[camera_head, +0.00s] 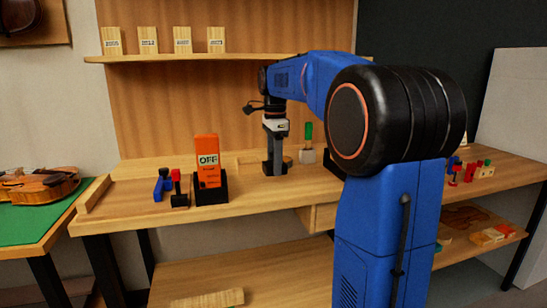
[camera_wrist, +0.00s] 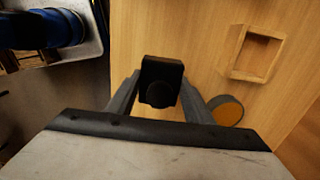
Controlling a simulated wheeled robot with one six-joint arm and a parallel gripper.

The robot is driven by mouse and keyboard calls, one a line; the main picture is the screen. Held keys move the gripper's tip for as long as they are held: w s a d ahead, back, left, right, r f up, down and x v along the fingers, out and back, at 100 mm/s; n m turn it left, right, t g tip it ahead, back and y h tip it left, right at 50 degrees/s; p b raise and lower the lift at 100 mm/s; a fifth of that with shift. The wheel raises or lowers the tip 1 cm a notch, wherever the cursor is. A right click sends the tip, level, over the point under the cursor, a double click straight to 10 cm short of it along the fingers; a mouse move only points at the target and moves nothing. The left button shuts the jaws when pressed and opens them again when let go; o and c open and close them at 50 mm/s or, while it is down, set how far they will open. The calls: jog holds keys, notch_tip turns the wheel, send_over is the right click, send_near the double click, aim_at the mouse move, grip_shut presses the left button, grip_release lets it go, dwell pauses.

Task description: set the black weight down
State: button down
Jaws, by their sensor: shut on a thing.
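My gripper (camera_head: 275,158) points down over the workbench, left of the middle of the head view. It is shut on the black weight (camera_head: 268,170), which is low at the bench top. In the wrist view the black weight (camera_wrist: 161,70) sits between the two fingers of my gripper (camera_wrist: 160,92), a dark block with a round knob facing the camera. Bare wood shows around it. I cannot tell whether its underside touches the bench.
An orange OFF device (camera_head: 207,160) in a black holder stands left of the weight. A green-handled tool (camera_head: 308,133) stands to the right. The wrist view shows a square wooden frame (camera_wrist: 236,50) and a round amber disc (camera_wrist: 227,111) nearby.

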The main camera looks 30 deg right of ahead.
jog(key=shift+f, duration=2.05)
jog(key=c, duration=0.9)
grip_release()
jog(key=shift+f, duration=0.15)
